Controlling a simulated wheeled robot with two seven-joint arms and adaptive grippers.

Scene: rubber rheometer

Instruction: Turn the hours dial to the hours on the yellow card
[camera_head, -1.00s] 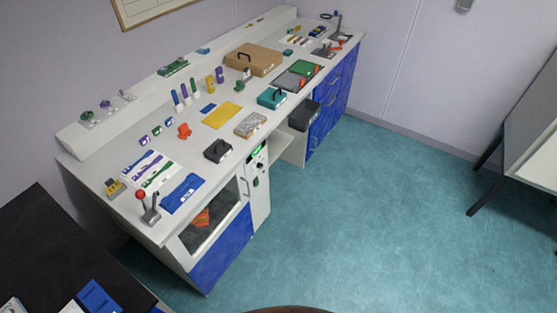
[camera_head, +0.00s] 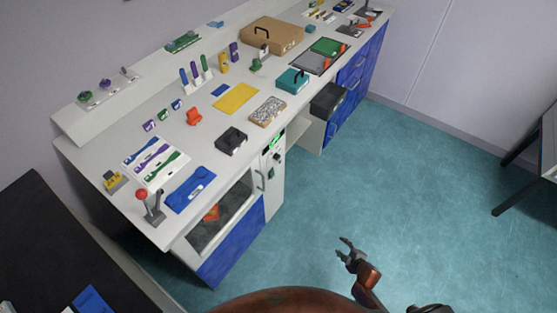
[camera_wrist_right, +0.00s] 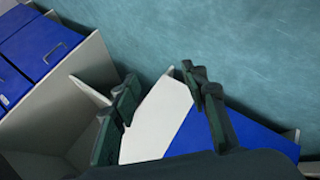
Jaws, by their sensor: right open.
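The yellow card (camera_head: 236,98) lies flat on the bench top; no writing on it is readable. A narrow white control panel (camera_head: 272,192) on the bench front has a green lit display (camera_head: 275,141) and dark knobs (camera_head: 277,157) below it. I cannot tell which knob is the hours dial or where it points. My right gripper (camera_head: 342,249) is open and empty over the floor, to the right of and apart from the panel. Its fingers (camera_wrist_right: 162,82) are spread in the right wrist view. My left gripper is not in view.
An oven-like compartment (camera_head: 221,216) with a window and handle sits left of the panel. A dark box (camera_head: 327,101) is on a shelf to its right, beside blue drawers (camera_head: 357,78). The teal floor (camera_head: 420,170) is clear between bench and right-hand table.

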